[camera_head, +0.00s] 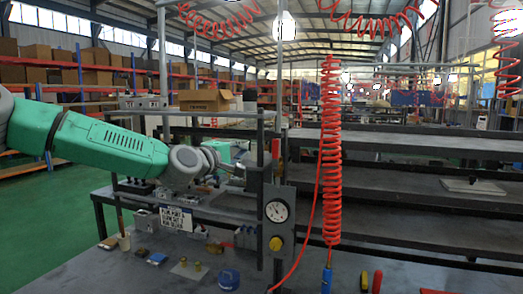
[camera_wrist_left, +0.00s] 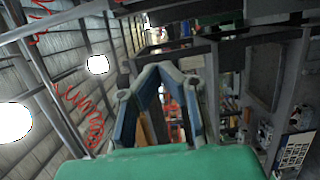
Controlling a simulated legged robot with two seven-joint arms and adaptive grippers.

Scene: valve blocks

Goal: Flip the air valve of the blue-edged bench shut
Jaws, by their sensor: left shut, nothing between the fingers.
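A red upright lever (camera_head: 275,149), which looks like the air valve's handle, stands at the top of a grey post over the gauge panel (camera_head: 279,228). The panel carries a round white dial (camera_head: 277,211) and a yellow knob (camera_head: 275,243). My left gripper (camera_head: 243,170) is just left of the post, close to the lever; I cannot tell whether it touches. In the left wrist view its fingers (camera_wrist_left: 160,72) meet at the tips with nothing between them. The valve is not clear in that view. No blue edge shows on the near bench (camera_head: 75,275). My right gripper is out of view.
A coiled red hose (camera_head: 331,150) hangs right of the panel, ending in a blue nozzle (camera_head: 326,279). Dark shelves (camera_head: 400,185) fill the right.

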